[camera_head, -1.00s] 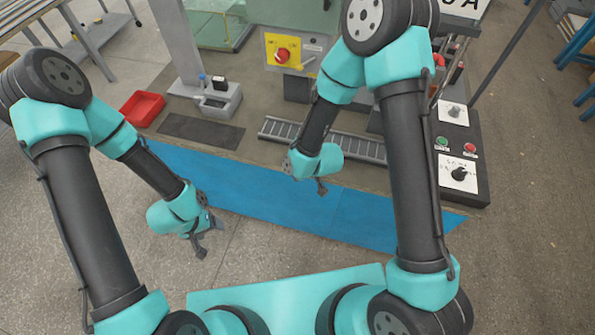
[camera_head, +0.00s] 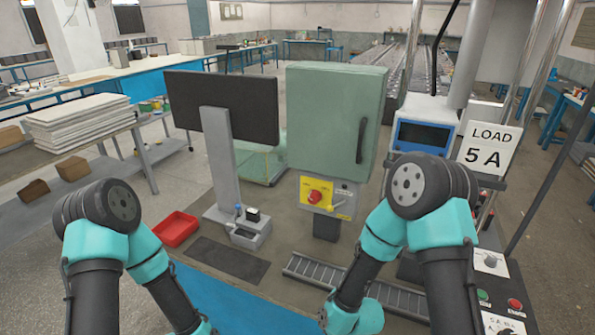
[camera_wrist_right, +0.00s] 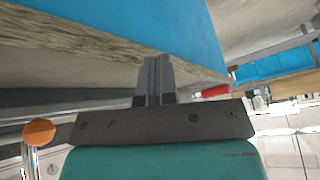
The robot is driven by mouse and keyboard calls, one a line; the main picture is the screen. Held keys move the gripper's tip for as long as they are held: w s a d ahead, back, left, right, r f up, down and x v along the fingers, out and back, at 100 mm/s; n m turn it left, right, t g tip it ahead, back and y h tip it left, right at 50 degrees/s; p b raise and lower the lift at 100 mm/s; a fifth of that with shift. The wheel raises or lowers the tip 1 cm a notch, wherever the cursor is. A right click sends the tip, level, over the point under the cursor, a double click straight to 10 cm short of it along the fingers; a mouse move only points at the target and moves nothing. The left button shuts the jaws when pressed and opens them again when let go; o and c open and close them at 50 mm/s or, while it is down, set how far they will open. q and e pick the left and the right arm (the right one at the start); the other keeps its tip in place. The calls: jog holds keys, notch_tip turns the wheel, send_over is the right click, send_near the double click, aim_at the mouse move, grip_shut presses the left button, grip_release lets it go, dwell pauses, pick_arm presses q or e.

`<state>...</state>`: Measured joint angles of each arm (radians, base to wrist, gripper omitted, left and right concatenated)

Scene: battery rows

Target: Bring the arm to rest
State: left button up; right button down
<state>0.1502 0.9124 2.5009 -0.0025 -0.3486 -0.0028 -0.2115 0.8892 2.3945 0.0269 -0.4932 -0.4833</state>
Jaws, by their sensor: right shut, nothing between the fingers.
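My right arm (camera_head: 435,225) and left arm (camera_head: 105,240) reach in from the bottom corners of the head view. Their wrists, my right wrist (camera_head: 350,316) and the left, are cut by the bottom edge, so neither gripper shows there. My right gripper (camera_wrist_right: 155,72) shows in the right wrist view. Its two fingers are together with nothing between them. It appears near the bench edge (camera_wrist_right: 95,55) and the blue mat (camera_wrist_right: 170,25); I cannot tell the exact gap. My left gripper is out of view.
The bench holds a red tray (camera_head: 176,229), a dark mat (camera_head: 228,261), a slotted rail (camera_head: 325,275), a monitor (camera_head: 225,105) and a grey-green cabinet (camera_head: 335,110). A load sign (camera_head: 487,148) stands at right. The front blue mat (camera_head: 215,297) looks bare.

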jog(key=s+d+f+m+g, duration=0.3)
jog(key=s+d+f+m, duration=0.3)
jog(key=d, duration=0.7)
jog(key=s+m, duration=0.2)
jog(key=s, duration=0.2)
jog(key=shift+s+f+m+h, duration=0.15)
jog(key=shift+s+m+h, duration=0.25)
jog(key=c, duration=1.8)
grip_release()
jog(key=shift+c, duration=0.2)
